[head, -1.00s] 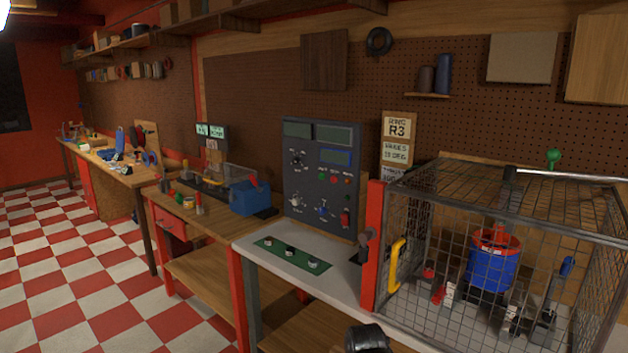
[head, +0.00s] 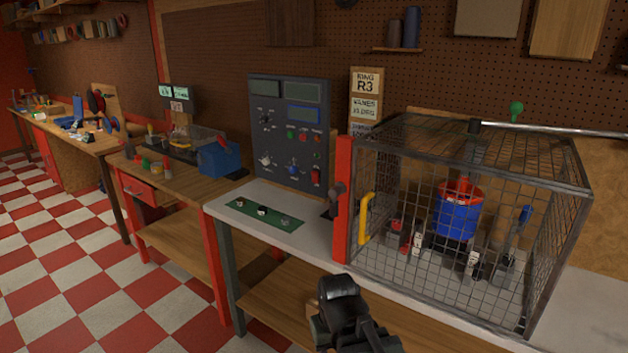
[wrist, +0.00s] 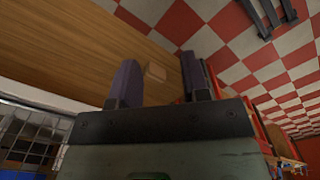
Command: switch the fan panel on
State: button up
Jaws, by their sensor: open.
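The fan panel (head: 290,130) is a dark grey upright box at the back of the white-topped bench in the head view. It has two displays on top, a blue screen, knobs, small coloured buttons and a red switch (head: 316,176) at its lower right. The switch's position is too small to tell. My gripper (wrist: 155,72) shows in the wrist view with its two dark fingers apart and nothing between them. In the head view, part of my arm shows at the bottom, in front of the bench and well short of the panel; the fingertips cannot be made out there.
A wire cage (head: 430,270) with a red post and yellow handle (head: 365,218) stands right of the panel, around a blue and red rotor (head: 457,212). A green mat (head: 265,214) with several small parts lies before the panel. A blue box (head: 219,158) is to the left.

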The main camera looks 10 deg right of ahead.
grip_shut()
dwell(1.6)
